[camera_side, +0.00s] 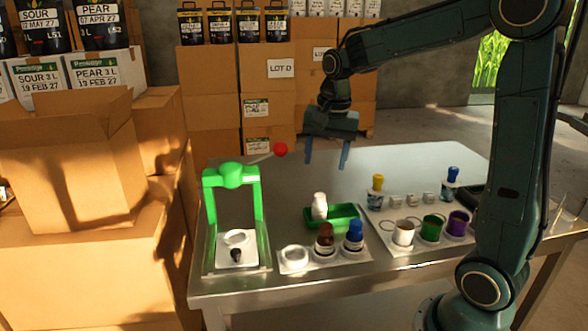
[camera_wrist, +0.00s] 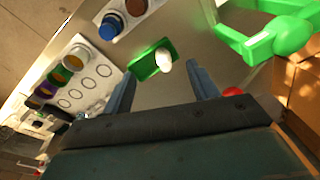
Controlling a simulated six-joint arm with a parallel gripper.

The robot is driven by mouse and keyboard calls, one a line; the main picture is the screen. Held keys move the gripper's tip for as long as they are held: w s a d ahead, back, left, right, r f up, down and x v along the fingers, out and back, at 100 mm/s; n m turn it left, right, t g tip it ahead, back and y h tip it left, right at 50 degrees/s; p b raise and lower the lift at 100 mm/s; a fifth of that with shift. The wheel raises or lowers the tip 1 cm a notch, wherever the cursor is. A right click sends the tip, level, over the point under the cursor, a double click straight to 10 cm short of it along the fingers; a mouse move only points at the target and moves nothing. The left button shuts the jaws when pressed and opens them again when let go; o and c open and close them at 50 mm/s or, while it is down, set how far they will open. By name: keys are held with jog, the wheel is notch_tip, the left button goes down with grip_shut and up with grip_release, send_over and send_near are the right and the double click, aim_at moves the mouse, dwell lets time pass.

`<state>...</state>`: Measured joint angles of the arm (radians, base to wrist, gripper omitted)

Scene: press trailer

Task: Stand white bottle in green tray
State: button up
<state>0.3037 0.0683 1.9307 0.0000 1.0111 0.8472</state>
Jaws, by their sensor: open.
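The white bottle (camera_side: 320,205) stands upright at the left end of the green tray (camera_side: 346,214); its base appears to be inside the rim. In the wrist view the white bottle (camera_wrist: 165,63) shows over one end of the green tray (camera_wrist: 143,67). My gripper (camera_side: 326,164) is open and empty, fingers pointing down, above and behind the bottle and clear of it. In the wrist view the bottle lies beyond the gap between my fingertips (camera_wrist: 162,73).
A green press (camera_side: 232,178) with a red-knobbed lever (camera_side: 280,150) stands left. In front of the tray is a holder with a brown-capped bottle (camera_side: 325,238) and a blue-capped bottle (camera_side: 354,236). Cups (camera_side: 431,229) stand right. The table's back is clear.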

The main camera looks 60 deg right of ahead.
jog(key=s+a+r+n+t, duration=0.1)
jog(key=s+a+n+t, duration=0.1)
jog(key=s+a+n, duration=0.3)
jog(key=s+a+r+n+t, duration=0.1)
jog(key=s+a+n, duration=0.5)
jog(key=s, duration=0.7)
jog(key=shift+a+n+t, duration=0.15)
jog(key=shift+n+t, duration=0.35)
jog(key=shift+n, duration=0.6)
